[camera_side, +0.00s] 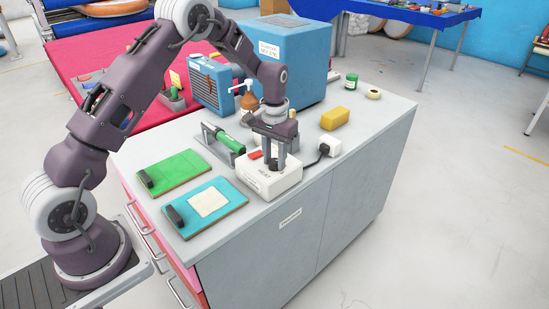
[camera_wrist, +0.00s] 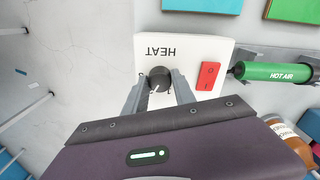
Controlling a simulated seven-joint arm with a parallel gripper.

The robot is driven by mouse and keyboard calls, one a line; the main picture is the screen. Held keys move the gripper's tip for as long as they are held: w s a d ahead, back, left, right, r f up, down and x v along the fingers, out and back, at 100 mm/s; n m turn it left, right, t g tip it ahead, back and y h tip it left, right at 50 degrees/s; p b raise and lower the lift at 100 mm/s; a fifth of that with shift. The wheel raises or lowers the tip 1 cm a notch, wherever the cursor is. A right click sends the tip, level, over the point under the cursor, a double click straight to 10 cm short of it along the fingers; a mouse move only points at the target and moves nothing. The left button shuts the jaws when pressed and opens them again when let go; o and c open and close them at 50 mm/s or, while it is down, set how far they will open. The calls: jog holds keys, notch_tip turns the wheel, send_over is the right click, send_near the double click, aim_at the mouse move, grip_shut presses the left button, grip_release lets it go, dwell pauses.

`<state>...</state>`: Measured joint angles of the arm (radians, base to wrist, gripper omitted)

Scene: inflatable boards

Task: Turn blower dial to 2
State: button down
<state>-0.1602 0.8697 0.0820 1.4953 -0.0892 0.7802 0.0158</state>
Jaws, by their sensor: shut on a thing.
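A white control box (camera_side: 268,185) marked HEAT sits near the worktop's front edge; it also shows in the wrist view (camera_wrist: 198,48). Its dark round dial (camera_wrist: 160,77) is between the fingers of my gripper (camera_wrist: 159,84). My gripper (camera_side: 275,165) points down from above and is shut on the dial. A small pale pointer mark shows on the dial's near side. The numbers around it are partly hidden by the fingers, so I cannot read the setting. A red switch (camera_wrist: 208,76) is beside the dial. A green tool marked HOT AIR (camera_wrist: 275,71) lies in a holder beside the box.
Green (camera_side: 172,170) and blue (camera_side: 211,206) boards lie on the worktop at left. A yellow block (camera_side: 335,119), a white plug block (camera_side: 320,149), a green jar (camera_side: 351,81) and a tape roll (camera_side: 374,94) lie behind. Blue cabinets (camera_side: 297,62) stand at the back. The right-hand worktop is mostly clear.

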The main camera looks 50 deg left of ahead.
aim_at(274, 161)
jog(key=c, duration=1)
grip_release()
jog(key=shift+c, duration=0.2)
jog(key=shift+r, duration=0.15)
notch_tip(274, 161, up, 7)
jog(key=shift+f, duration=0.1)
jog(key=s+d+r+t, duration=0.1)
jog(key=s+d+r, duration=0.1)
jog(key=s+r, duration=0.35)
jog(key=s+d+r+m+t, duration=0.1)
jog(key=s+d+r, duration=0.2)
jog(key=s+r, duration=0.25)
jog(key=s+d+r+t, duration=0.1)
jog(key=s+d+r, duration=0.1)
jog(key=s+r, duration=0.3)
jog(key=s+d+m+t, duration=0.2)
jog(key=s, duration=1.4)
jog(key=shift+d+t, duration=0.3)
jog(key=shift+d, duration=0.05)
